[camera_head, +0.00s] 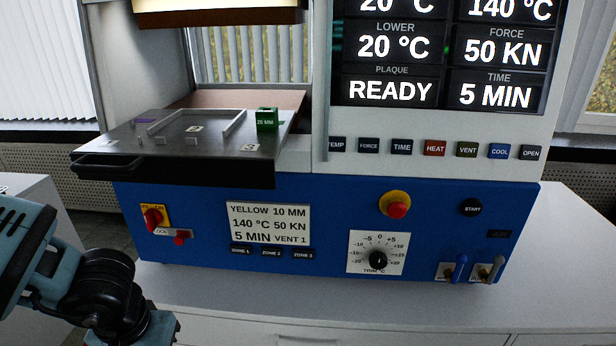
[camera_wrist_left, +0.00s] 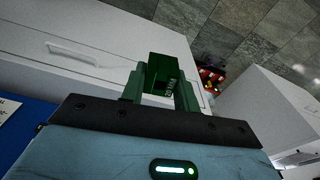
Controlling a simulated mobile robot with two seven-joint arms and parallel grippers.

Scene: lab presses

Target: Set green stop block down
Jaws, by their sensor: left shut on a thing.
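In the left wrist view a dark green stop block (camera_wrist_left: 168,70) sits between the fingertips of my left gripper (camera_wrist_left: 160,82), which is shut on it. My right gripper is in neither view.
The tray has a black front handle (camera_head: 105,163) and low metal rails (camera_head: 235,124). The blue press front (camera_head: 335,215) carries knobs, buttons and a recipe label reading YELLOW 10 MM. White counter (camera_head: 250,300) lies clear below. The wrist view shows a red-and-dark thing (camera_wrist_left: 212,78) near the grey floor.

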